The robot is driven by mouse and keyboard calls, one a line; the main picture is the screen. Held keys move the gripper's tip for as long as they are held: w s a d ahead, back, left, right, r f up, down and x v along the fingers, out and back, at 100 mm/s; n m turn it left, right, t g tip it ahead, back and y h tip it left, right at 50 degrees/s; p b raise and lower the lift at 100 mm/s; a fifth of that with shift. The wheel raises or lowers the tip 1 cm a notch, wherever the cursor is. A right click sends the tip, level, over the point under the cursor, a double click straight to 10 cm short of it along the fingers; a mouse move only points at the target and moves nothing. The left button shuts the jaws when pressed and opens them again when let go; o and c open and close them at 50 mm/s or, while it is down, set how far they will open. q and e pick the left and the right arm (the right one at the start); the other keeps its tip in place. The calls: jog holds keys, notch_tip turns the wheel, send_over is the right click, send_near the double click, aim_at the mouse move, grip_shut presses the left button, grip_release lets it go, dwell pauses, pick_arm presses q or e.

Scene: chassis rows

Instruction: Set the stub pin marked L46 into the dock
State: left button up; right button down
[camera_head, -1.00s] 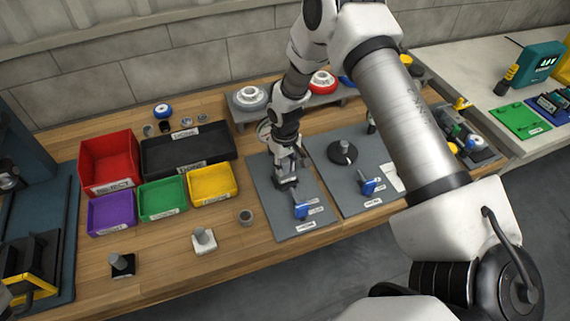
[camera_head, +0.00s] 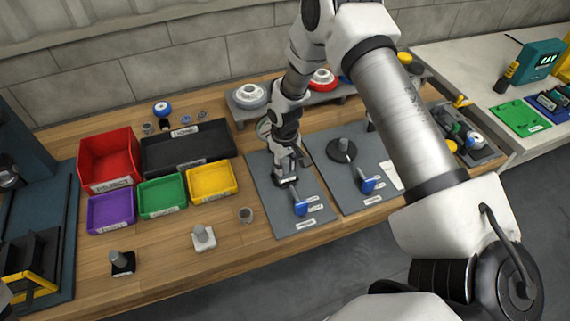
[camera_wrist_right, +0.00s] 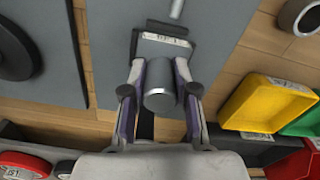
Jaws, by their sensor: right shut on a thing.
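My right gripper (camera_head: 286,181) points down over the left grey plate (camera_head: 264,199). In the wrist view its two fingers (camera_wrist_right: 160,102) are shut on a grey cylindrical stub pin (camera_wrist_right: 159,83). Just beyond the pin is a block with a small pale label (camera_wrist_right: 165,41), too blurred to read surely. I cannot tell whether the pin is seated, or whether that block is the pin's base or the dock. A blue-handled clamp (camera_head: 300,208) stands in front of the gripper on the same plate. My left gripper is not in view.
Two other pins stand at the front, on a black base (camera_head: 123,267) and a white base (camera_head: 204,243). A grey ring (camera_head: 245,215) lies nearby. Red (camera_head: 108,158), yellow (camera_head: 211,181) and other bins stand left. A second plate (camera_head: 350,188) is right.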

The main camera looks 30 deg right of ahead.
jog(key=shift+f+b, duration=0.35)
jog(key=shift+f, duration=0.3)
dwell(0.5)
dwell(0.4)
jog(key=c, duration=0.8)
grip_release()
notch_tip(320, 180, up, 12)
jog(key=shift+a+r, duration=0.1)
